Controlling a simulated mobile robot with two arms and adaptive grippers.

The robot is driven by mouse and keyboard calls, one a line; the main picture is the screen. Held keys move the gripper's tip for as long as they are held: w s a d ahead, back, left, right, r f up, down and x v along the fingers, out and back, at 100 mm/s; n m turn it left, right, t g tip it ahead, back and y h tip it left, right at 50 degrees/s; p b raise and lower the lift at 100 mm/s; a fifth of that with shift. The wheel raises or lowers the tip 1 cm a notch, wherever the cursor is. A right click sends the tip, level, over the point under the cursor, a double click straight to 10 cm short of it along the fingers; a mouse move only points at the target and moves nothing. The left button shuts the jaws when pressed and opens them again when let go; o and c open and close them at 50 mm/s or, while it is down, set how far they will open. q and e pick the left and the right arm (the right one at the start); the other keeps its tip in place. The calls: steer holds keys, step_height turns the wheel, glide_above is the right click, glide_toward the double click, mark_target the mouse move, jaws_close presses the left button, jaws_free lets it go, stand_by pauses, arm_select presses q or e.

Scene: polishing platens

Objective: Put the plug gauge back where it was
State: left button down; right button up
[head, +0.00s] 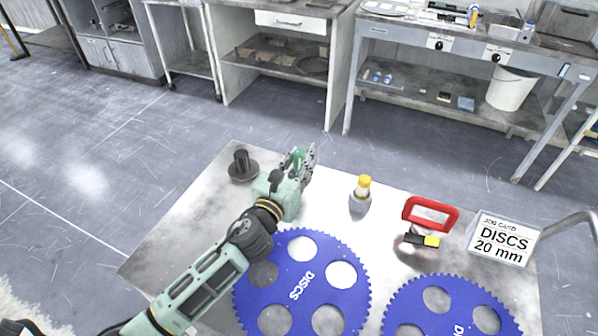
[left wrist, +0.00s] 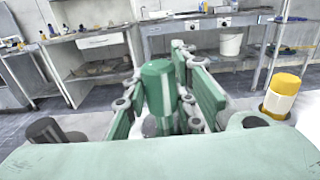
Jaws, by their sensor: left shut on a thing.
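My left gripper (head: 306,160) is over the far part of the grey table. It is shut on a green cylinder, which I take to be the plug gauge (head: 297,157). In the left wrist view the plug gauge (left wrist: 159,88) stands upright between the green finger pads (left wrist: 165,105); its lower end is hidden by the gripper. I cannot tell whether it touches the table. My right gripper is not in view.
A black flanged piece (head: 242,168) stands left of the gripper. A yellow-topped grey piece (head: 361,196) stands to its right. Blue toothed discs (head: 345,305) lie nearer. A red-handled tool (head: 430,216) and a job card (head: 502,240) are further right.

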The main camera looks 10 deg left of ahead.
arm_select(q)
steer(key=shift+a+f, duration=0.1)
steer(key=shift+f, duration=0.05)
step_height(320, 180, down, 4)
steer(key=shift+r+b, duration=0.2)
steer(key=shift+b, duration=0.55)
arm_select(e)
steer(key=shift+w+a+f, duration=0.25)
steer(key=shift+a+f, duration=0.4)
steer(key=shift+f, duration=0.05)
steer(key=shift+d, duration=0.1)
arm_select(q)
steer(key=shift+f, duration=0.1)
steer(key=c, duration=1.5)
jaws_free()
steer(key=shift+f, duration=0.15)
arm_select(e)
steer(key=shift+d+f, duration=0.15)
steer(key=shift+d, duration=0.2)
arm_select(q)
steer(key=shift+o, duration=0.2)
